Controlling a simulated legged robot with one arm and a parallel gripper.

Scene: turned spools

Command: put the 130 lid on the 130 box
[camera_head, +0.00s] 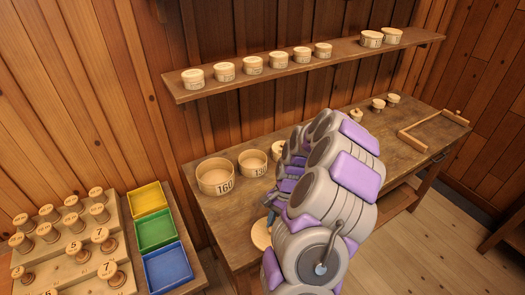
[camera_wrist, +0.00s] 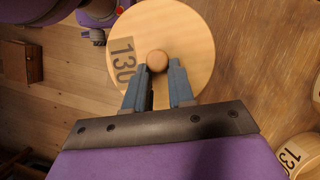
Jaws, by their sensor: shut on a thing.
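The round pale-wood 130 lid (camera_wrist: 190,35) fills the top middle of the wrist view, its number beside a small knob (camera_wrist: 157,60). My gripper (camera_wrist: 161,73) is shut on that knob. In the head view part of the lid (camera_head: 261,236) shows left of my arm, near the table's front edge; my arm hides the rest and most of the gripper. The open 130 box (camera_head: 252,163) stands on the table right of the larger 160 box (camera_head: 216,177), apart from the lid. A box wall marked 13-something (camera_wrist: 300,158) shows at the wrist view's lower right.
Another small wooden piece (camera_head: 278,147) is partly hidden behind my arm. A shelf (camera_head: 300,68) with several lidded boxes hangs above the table. Yellow, green and blue trays (camera_head: 157,232) and numbered spools stand left. A wooden frame (camera_head: 432,132) lies at the table's right end.

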